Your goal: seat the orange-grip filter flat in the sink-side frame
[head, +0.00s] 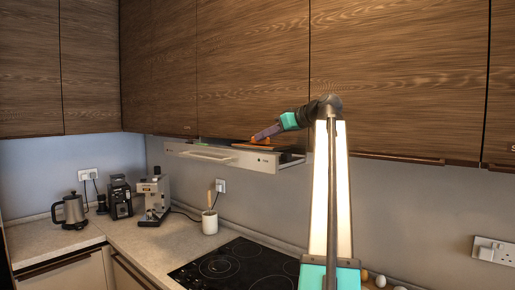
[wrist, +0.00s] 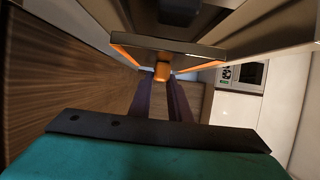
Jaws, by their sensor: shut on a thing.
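The orange-grip filter shows as a thin orange-edged plate (head: 252,146) over the pulled-out range hood, under the wall cabinets. My gripper (head: 256,138) reaches it from the right, above the hood front. In the wrist view the dark fingers of my gripper (wrist: 162,78) are shut on the orange grip (wrist: 162,69), below the filter's grey and orange edge (wrist: 185,49). The hood (head: 235,158) has a pale front; its frame openings are mostly hidden, so I cannot tell whether the filter touches or lies flat in one.
Brown wall cabinets (head: 255,65) hang close above and behind the hood. Below are a black hob (head: 225,265), a white utensil pot (head: 209,222), a coffee machine (head: 154,197) and a kettle (head: 70,210). An oven-like appliance (wrist: 242,75) shows in the wrist view. No sink is in view.

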